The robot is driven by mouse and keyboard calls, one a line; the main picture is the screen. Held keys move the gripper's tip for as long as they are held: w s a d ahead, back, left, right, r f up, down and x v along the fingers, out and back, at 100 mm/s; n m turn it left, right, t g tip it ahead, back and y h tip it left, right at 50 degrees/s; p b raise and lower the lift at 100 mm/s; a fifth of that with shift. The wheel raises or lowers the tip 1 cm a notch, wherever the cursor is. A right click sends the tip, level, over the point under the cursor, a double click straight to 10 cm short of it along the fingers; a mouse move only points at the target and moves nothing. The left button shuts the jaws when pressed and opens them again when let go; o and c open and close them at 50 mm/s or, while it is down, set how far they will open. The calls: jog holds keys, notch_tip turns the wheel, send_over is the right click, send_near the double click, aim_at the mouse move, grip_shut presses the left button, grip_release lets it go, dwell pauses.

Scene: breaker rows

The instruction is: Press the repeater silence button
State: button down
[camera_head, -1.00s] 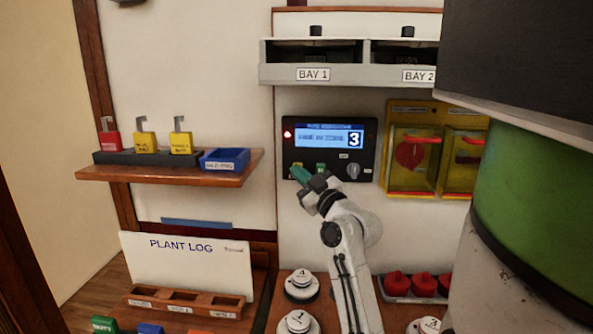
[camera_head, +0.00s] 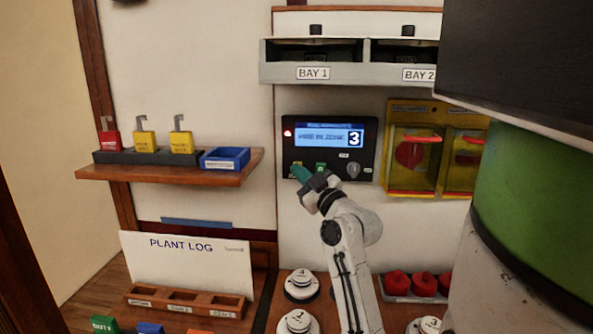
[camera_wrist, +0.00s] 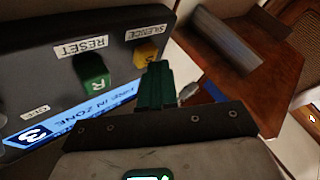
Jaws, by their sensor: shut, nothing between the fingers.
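The dark repeater panel (camera_head: 330,140) is on the wall. Its lit blue screen (camera_head: 322,137) shows a fire in zone 3, and a red lamp (camera_head: 287,133) glows at its left. In the wrist view the yellow silence button (camera_wrist: 146,53) sits under the SILENCE label (camera_wrist: 146,33), beside the green reset button (camera_wrist: 93,72). My gripper (camera_wrist: 157,68) is shut and empty, its teal fingertips right by the yellow button and partly covering it. I cannot tell whether they touch. In the head view my gripper (camera_head: 301,174) is at the panel's lower left corner.
Two yellow covered boxes (camera_head: 412,192) with red handles are right of the panel. A grey BAY shelf (camera_head: 345,74) is above it. A wooden shelf (camera_head: 170,175) with tagged blocks and a blue tray (camera_head: 224,158) is at left. White round pieces (camera_head: 301,287) stand below.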

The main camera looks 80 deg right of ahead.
jog(key=shift+d+b, duration=0.3)
jog(key=shift+a, duration=0.4)
dwell(0.4)
jog(key=a+b, duration=0.1)
jog(key=a, duration=0.5)
jog(key=shift+s, duration=0.3)
dwell(0.9)
